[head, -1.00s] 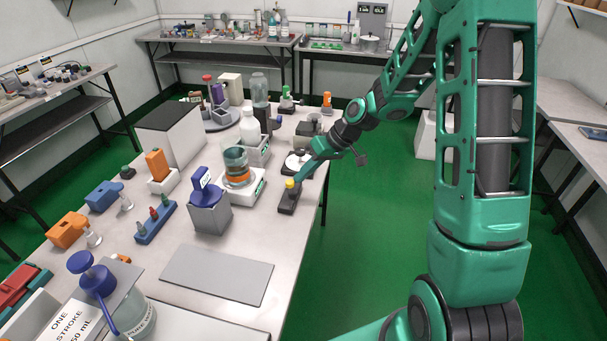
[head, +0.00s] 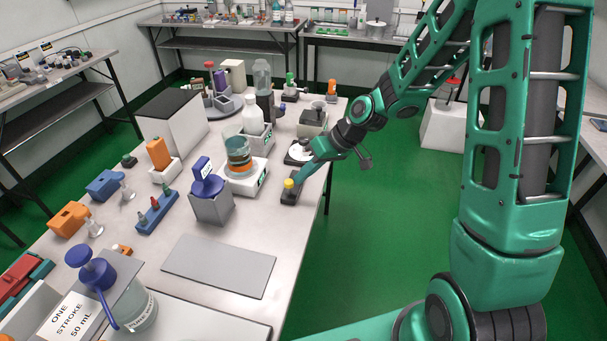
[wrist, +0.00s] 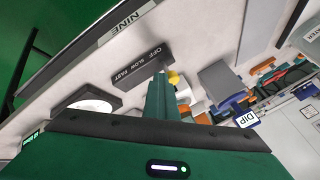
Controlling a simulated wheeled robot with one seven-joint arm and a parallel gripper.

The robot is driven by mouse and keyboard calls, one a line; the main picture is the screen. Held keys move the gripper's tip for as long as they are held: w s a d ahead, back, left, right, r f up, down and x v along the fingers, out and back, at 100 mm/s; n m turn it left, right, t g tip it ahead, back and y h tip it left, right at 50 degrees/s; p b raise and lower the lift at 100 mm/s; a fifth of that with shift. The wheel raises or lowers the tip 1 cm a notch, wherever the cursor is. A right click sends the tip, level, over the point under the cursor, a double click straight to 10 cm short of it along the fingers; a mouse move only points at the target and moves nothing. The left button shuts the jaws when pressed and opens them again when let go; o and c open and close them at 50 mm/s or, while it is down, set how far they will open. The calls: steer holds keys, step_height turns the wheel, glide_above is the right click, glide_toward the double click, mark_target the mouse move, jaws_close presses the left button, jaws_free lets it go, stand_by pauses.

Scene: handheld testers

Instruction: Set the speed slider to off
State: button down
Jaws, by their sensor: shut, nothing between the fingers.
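The speed slider is a dark block (head: 290,197) near the right edge of the table, with a yellow knob (head: 288,183) standing on it. In the wrist view the block (wrist: 138,69) is marked OFF, SLOW and FAST. There the yellow knob (wrist: 173,78) appears by the OFF end. My gripper (head: 298,177) is shut and empty, low over the slider. In the wrist view its fingertips (wrist: 160,77) are right beside the knob on the FAST side and cover part of the slider. I cannot tell whether they touch the knob.
A round white-topped device (head: 299,152) stands just behind the slider. A beaker on a white base (head: 246,179) and a grey box with a blue lid (head: 211,208) stand to the left. A grey flat plate (head: 219,265) lies nearer me. Right of the table edge is open floor.

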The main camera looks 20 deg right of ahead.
steer(key=s+d+r, duration=0.1)
steer(key=d+r, duration=0.8)
steer(key=s+d+r+m+g+h, duration=0.1)
steer(key=s+d, duration=0.4)
steer(key=s, duration=0.5)
steer(key=s+d+r+m+g+h, duration=0.1)
steer(key=s+d+m, duration=0.4)
steer(key=s, duration=0.5)
steer(key=s+d+r+m+h, duration=0.2)
steer(key=s+d+m+h, duration=0.2)
steer(key=s, duration=0.6)
steer(key=shift+s+d+r+m+g, duration=0.2)
steer(key=shift+d+m+g, duration=0.25)
steer(key=shift+d, duration=0.55)
steer(key=shift+w+f+h, duration=0.25)
steer(key=shift+w+h, duration=0.05)
steer(key=shift+w, duration=0.35)
